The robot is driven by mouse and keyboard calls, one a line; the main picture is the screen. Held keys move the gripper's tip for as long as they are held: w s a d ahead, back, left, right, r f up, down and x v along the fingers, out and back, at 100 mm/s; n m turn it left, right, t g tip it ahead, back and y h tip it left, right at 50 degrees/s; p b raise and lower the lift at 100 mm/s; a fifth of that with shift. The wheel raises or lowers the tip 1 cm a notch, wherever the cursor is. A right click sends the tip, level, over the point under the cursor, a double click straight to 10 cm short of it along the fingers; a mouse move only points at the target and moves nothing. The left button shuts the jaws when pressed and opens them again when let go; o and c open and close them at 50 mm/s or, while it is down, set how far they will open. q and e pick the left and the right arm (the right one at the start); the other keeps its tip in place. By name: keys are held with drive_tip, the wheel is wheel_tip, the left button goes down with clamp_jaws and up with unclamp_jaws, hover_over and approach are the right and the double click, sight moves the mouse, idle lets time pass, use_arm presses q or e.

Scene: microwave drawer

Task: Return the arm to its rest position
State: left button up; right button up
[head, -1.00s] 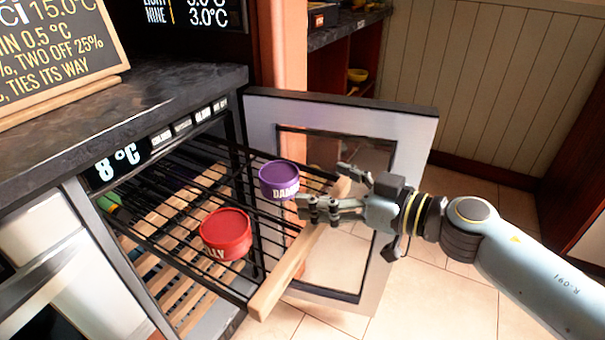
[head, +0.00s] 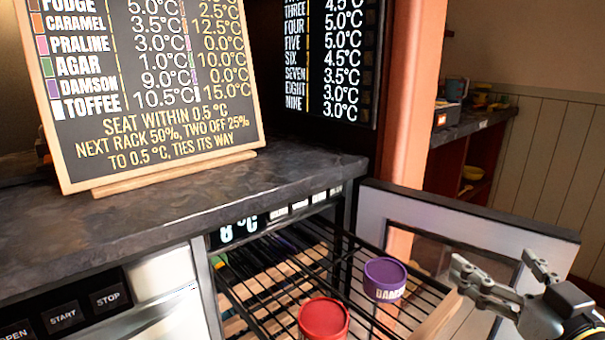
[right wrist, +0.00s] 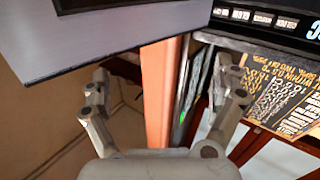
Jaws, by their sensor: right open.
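My right gripper (head: 500,280) is at the lower right of the head view, beside the open glass door and the wooden front of the pulled-out rack. Its fingers are spread and empty. In the right wrist view the same gripper (right wrist: 165,85) is open with nothing between its fingers. A purple tub (head: 385,280) marked "DAM..." stands on the black wire rack (head: 368,255), left of the gripper and apart from it. A red tub (head: 323,318) stands nearer on the same rack, cut by the bottom edge. My left gripper is not in view.
The cabinet's open door (head: 465,215) stands right of the rack, close to my right gripper. A dark counter (head: 160,210) carries a chalkboard sign (head: 150,90). A second board (head: 325,60) hangs behind. The cabinet display (head: 237,230) reads 8 °C.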

drive_tip(key=s+d+f+m+g+h, duration=0.4)
drive_tip(key=s+d+g+h, duration=0.2)
drive_tip(key=s+h, duration=0.15)
drive_tip(key=s+a+f+n+g+y, duration=0.2)
drive_tip(key=s+a+f+g+y, duration=0.15)
drive_tip(key=s, duration=0.45)
drive_tip(key=s+a+f+n+g+y, duration=0.2)
drive_tip(key=s+a+g, duration=0.3)
drive_tip(key=s, duration=0.4)
drive_tip(key=s+d+f+g, duration=0.1)
drive_tip(key=s+d+f, duration=0.1)
drive_tip(key=f, duration=1.1)
drive_tip(key=s+d+f+g, duration=0.1)
drive_tip(key=f, duration=1.3)
drive_tip(key=s+d+f+m, duration=0.1)
drive_tip(key=s+f, duration=1.2)
drive_tip(key=s, duration=0.5)
drive_tip(key=shift+f+g, duration=0.35)
